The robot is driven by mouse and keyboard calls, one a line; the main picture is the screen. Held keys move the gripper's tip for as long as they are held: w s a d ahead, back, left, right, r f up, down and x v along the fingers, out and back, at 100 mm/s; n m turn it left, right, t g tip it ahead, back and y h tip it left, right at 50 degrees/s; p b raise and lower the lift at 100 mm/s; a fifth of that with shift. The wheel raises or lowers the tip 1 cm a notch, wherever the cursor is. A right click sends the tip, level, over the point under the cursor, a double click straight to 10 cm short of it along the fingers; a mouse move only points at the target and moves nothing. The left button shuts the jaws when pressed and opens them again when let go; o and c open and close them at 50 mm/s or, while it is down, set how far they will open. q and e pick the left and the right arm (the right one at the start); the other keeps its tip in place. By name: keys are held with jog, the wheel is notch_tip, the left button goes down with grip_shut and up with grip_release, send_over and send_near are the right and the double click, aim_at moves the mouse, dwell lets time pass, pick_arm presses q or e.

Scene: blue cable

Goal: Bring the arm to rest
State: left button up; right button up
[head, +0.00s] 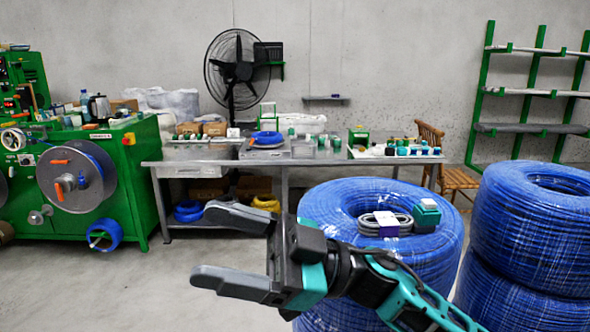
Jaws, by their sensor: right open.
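My right gripper (225,248) is in the middle of the head view, its two dark fingers spread apart and pointing left. It is open, with only floor showing between the fingers. Its teal and black arm comes in from the lower right, in front of a large blue cable coil (330,205). On top of that coil lie a small grey cable bundle with a white and purple label (388,226) and a teal and white box (427,212). The gripper is left of these and apart from them. My left gripper is not in view.
More large blue coils (530,230) are stacked at the right. A long workbench (225,160) with small items stands behind. A green machine with a cable reel (77,178) is at the left. A wooden chair (455,180) is behind the coils. The floor (130,290) at lower left is clear.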

jog(key=w+d+f+m+t, duration=0.6)
jog(key=m+t, duration=0.6)
jog(key=t, duration=0.4)
jog(key=d+f+m+t+h, duration=0.1)
jog(key=d+f+m+h, duration=0.2)
jog(key=f, duration=0.5)
jog(key=s+d+f+m+t+h, duration=0.1)
jog(key=d+f+m+t+h, duration=0.1)
jog(key=d+f+h, duration=0.3)
jog(key=d+f+m+t+h, duration=0.2)
jog(key=f+m+h, duration=0.3)
jog(key=f+h, duration=0.3)
notch_tip(320, 180, down, 3)
jog(key=shift+s+d+r, duration=0.1)
jog(key=shift+s+d, duration=0.25)
jog(key=shift+d, duration=0.55)
jog(key=s+d+f+g+h, duration=0.1)
jog(key=s+d+f, duration=0.1)
jog(key=s+f, duration=0.2)
jog(key=s+d+f+g+h, duration=0.1)
jog(key=s+d+f+g, duration=0.1)
jog(key=s+f, duration=0.1)
jog(key=s+d+f+g+h, duration=0.2)
jog(key=s+d+f, duration=0.1)
jog(key=f, duration=0.3)
jog(key=shift+s+d, duration=0.1)
jog(key=shift+s, duration=0.7)
jog(key=shift+c, duration=0.3)
